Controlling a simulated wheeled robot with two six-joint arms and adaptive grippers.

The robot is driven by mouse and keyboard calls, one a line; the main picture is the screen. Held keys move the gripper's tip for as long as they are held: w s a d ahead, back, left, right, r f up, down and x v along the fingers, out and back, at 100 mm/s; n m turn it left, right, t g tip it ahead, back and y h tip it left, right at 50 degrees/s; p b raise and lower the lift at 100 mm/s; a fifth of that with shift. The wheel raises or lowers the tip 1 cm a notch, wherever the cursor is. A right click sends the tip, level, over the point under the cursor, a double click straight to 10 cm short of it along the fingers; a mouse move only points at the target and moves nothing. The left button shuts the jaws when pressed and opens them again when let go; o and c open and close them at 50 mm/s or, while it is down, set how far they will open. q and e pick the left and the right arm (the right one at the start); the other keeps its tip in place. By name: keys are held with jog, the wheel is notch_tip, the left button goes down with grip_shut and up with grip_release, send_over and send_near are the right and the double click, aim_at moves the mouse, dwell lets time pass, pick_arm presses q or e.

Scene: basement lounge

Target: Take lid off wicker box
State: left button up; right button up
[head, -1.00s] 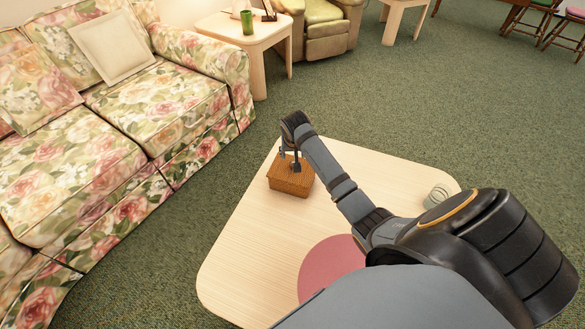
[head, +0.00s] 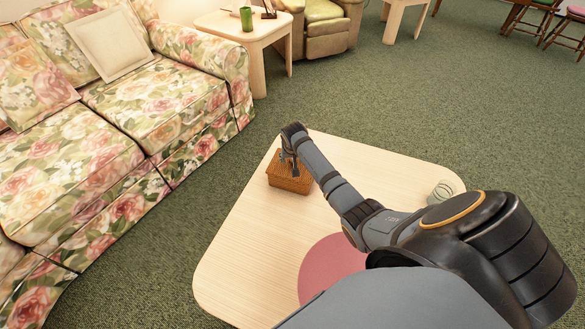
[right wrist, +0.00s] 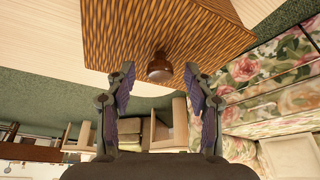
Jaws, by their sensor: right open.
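The wicker box (head: 289,180) is a small brown woven box on the far left part of the pale wooden table (head: 235,250). The lid appears to be on the box. My right gripper (head: 288,163) is over the box. In the right wrist view its open fingers (right wrist: 160,80) point at the lid, one on each side of the knob, with a gap to both sides. My left gripper is not in view.
A round pink mat (head: 325,265) lies on the table, partly hidden by my arm. A pale round item (head: 441,190) stands near the right edge. A floral sofa (head: 95,150) is left of the table. Bare tabletop lies in front of the box.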

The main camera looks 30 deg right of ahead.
jog(key=shift+r, duration=0.1)
jog(key=shift+c, duration=0.2)
grip_shut()
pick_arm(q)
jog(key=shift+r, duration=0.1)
pick_arm(e)
jog(key=shift+r, duration=0.1)
jog(key=shift+r, duration=0.35)
jog(key=r+p, duration=0.2)
jog(key=r, duration=0.1)
jog(key=shift+s+a+r, duration=0.15)
jog(key=shift+s, duration=0.05)
pick_arm(q)
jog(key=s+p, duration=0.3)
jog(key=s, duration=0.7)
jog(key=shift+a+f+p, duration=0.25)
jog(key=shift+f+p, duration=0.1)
jog(key=shift+p, duration=0.05)
pick_arm(e)
jog(key=s+a+r, duration=0.6)
jog(key=s+r, duration=0.2)
jog(key=s, duration=0.4)
jog(key=shift+a+r, duration=0.2)
jog(key=shift+r, duration=0.2)
